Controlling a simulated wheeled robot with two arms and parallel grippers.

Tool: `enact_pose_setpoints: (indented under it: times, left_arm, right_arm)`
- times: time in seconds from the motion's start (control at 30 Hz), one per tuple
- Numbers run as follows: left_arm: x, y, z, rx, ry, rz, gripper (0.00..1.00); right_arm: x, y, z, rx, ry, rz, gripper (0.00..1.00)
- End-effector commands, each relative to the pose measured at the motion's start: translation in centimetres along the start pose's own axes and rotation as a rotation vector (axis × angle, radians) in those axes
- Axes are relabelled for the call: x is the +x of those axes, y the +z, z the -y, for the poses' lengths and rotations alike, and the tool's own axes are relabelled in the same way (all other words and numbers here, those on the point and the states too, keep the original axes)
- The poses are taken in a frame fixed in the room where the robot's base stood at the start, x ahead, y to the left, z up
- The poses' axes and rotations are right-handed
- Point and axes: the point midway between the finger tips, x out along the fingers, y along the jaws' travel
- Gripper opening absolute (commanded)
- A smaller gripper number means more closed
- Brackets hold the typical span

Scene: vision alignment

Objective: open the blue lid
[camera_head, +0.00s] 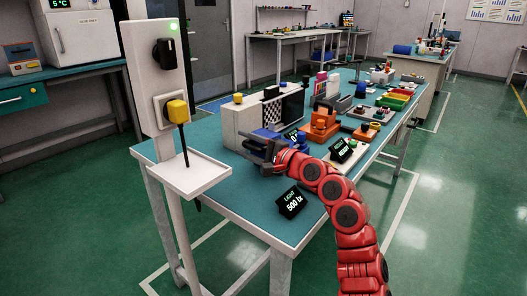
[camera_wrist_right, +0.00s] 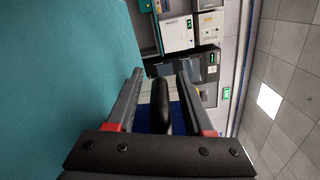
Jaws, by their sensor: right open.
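The blue lid (camera_head: 268,134) shows in the head view as a small blue surface beside the white box, partly hidden by my right gripper. My right gripper (camera_head: 256,147) reaches left over the teal table, close in front of the blue surface. In the right wrist view my right gripper (camera_wrist_right: 158,76) is open, with its two fingers apart. A dark rounded bar (camera_wrist_right: 160,104) shows between the fingers, with a blue surface (camera_wrist_right: 179,116) behind it. I cannot tell whether the fingers touch the bar. My left gripper is not in view.
A white box (camera_head: 240,122) with a yellow button and a checkered panel (camera_head: 272,109) stand behind the gripper. A black "500 lx" sign (camera_head: 290,202) is near the table's front edge. A white post with a tray (camera_head: 188,174) stands at left. Orange parts (camera_head: 320,126) sit right.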

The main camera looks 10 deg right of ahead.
Motion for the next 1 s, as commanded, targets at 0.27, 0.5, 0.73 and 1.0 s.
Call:
enact_pose_setpoints:
  times: [0.27, 0.5, 0.73, 1.0]
  left_arm:
    - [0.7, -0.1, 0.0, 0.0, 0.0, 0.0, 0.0]
    - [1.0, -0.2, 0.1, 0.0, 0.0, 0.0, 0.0]
    - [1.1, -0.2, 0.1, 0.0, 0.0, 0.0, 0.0]
    - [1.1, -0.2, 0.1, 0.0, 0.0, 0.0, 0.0]
  right_arm:
    - [-5.9, -0.2, -0.1, -0.001, 0.005, -0.006, 0.52]
    - [-12.1, -0.2, 0.0, 0.001, 0.001, -0.007, 0.52]
    - [-15.8, -0.1, 0.0, 0.0, 0.001, -0.003, 0.52]
    - [-16.9, 0.0, 0.0, 0.001, 0.001, 0.0, 0.52]
